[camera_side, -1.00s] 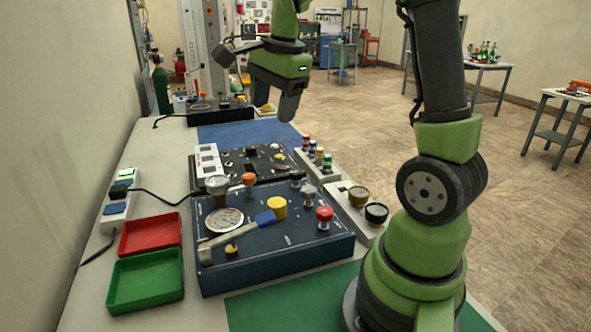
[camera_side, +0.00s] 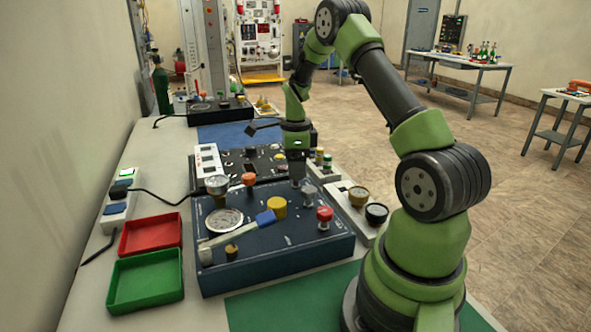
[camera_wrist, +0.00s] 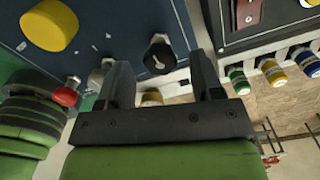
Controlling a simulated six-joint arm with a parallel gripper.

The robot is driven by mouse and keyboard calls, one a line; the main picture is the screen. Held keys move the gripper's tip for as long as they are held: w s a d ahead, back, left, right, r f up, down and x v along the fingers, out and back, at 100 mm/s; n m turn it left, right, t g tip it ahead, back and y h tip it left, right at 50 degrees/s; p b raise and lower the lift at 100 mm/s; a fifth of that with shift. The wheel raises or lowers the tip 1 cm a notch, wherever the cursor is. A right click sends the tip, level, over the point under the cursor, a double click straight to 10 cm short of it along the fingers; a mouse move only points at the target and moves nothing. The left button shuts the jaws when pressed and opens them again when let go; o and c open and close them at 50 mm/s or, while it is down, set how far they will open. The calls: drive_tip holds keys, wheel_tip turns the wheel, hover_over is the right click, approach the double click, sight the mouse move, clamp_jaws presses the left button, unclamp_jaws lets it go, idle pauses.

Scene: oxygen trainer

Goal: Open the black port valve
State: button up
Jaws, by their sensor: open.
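The black port valve (camera_wrist: 160,53) is a round black knob with a white pointer mark, on the dark blue panel (camera_wrist: 130,20) near its edge. In the wrist view it shows between and just beyond my gripper's fingertips (camera_wrist: 162,70). The fingers are apart with nothing held. In the side view my gripper (camera_side: 297,176) points down over the far right corner of the blue panel (camera_side: 290,235) and hides the black knob. I cannot tell whether the fingers touch it.
A grey knob (camera_side: 309,193), red knob (camera_side: 324,217) and yellow knob (camera_side: 277,207) stand nearby on the panel. Red (camera_side: 150,235) and green trays (camera_side: 146,281) stand left.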

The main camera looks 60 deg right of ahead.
drive_tip(key=shift+f, duration=0.75)
drive_tip(key=c, duration=0.9)
